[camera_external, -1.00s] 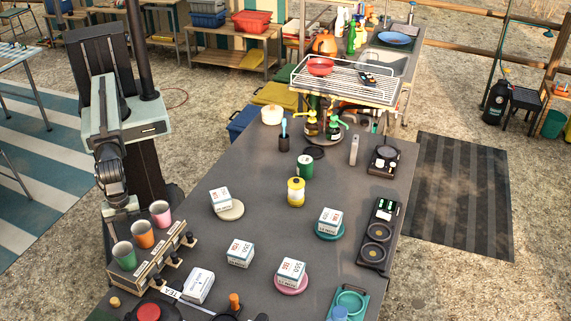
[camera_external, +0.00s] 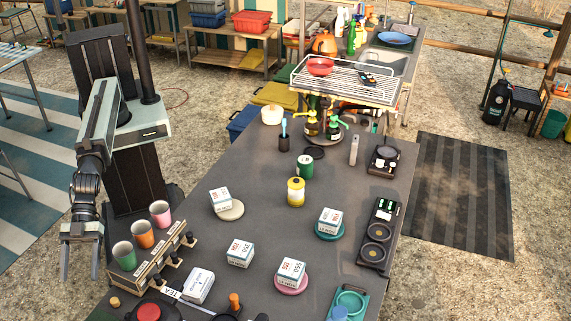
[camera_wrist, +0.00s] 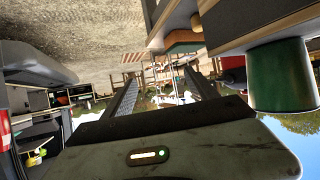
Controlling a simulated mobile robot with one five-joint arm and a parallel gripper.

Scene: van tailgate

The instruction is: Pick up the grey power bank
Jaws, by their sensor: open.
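A slim light-grey upright block (camera_external: 354,150) stands on the far right part of the dark counter in the external view. It is probably the grey power bank, but it is too small to be sure. My gripper (camera_external: 80,274) hangs off the counter's left side, left of the cups and far from the grey block. Its two fingers point down, spread apart, with nothing between them. In the wrist view, the dark fingers (camera_wrist: 163,95) stand apart; I cannot make out the grey block there.
A rack with green (camera_external: 124,256), orange (camera_external: 143,234) and pink (camera_external: 161,213) cups stands at the counter's left edge, nearest my gripper. Several white boxes, a yellow canister (camera_external: 296,192) and a green can (camera_external: 305,167) stand mid-counter. A wire rack (camera_external: 345,80) is behind.

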